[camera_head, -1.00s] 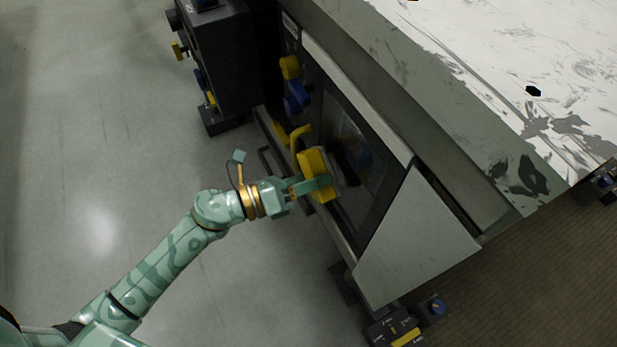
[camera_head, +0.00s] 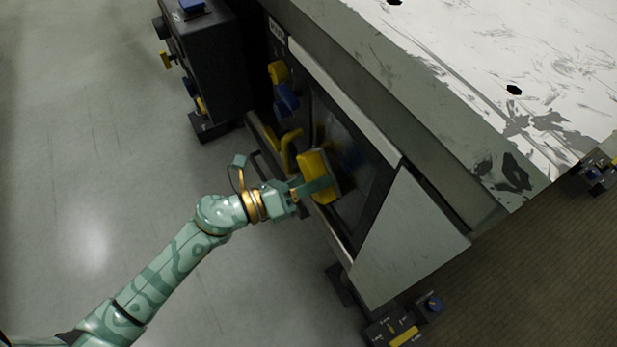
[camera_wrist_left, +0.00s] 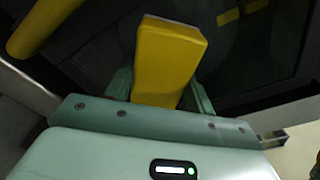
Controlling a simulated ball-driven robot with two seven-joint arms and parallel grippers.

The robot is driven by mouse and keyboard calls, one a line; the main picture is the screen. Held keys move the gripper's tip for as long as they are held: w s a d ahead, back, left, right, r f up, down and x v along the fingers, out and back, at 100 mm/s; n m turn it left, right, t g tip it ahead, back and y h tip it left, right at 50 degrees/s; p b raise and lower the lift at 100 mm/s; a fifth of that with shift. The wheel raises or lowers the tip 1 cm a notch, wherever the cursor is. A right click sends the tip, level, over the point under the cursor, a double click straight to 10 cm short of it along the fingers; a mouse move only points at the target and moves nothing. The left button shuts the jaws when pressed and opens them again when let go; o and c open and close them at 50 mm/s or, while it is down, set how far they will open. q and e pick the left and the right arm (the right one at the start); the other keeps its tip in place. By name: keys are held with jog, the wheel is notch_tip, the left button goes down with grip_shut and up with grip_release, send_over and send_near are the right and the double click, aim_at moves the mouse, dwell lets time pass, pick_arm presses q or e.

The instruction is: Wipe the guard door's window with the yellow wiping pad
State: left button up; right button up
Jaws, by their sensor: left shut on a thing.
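The yellow wiping pad (camera_head: 315,169) is held in my left gripper (camera_head: 318,187), whose jaws are shut on it. The pad is at the dark window (camera_head: 352,165) of the guard door, on its lower near part. I cannot tell for sure whether it touches the glass. In the left wrist view the pad (camera_wrist_left: 168,55) stands up between the two green fingers (camera_wrist_left: 160,88), with the dark window behind it. A yellow handle (camera_head: 288,150) sits on the door beside the pad. My right gripper is not in view.
A blue and yellow fitting (camera_head: 284,92) sits at the door's far end. A dark cabinet (camera_head: 212,62) stands at upper left. A small control box (camera_head: 395,330) is low near the machine's corner. The grey floor (camera_head: 90,150) at left is open.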

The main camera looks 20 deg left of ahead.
aim_at(319, 196)
pick_arm(q)
jog(key=shift+s+d+r+p, duration=0.15)
jog(key=shift+s+d+p, duration=0.35)
jog(key=shift+s+d, duration=0.75)
jog(key=shift+w, duration=0.1)
jog(key=shift+w+a+b, duration=0.3)
jog(key=shift+w+a, duration=1.1)
jog(key=shift+w, duration=0.05)
jog(key=shift+r, duration=0.1)
jog(key=shift+s+f+v, duration=0.1)
jog(key=shift+f+v, duration=0.05)
jog(key=shift+v, duration=1.3)
jog(key=shift+s+f+v, duration=0.1)
jog(key=shift+f+v, duration=0.1)
jog(key=shift+v, duration=1.2)
jog(key=shift+s+d, duration=0.1)
jog(key=shift+s, duration=0.05)
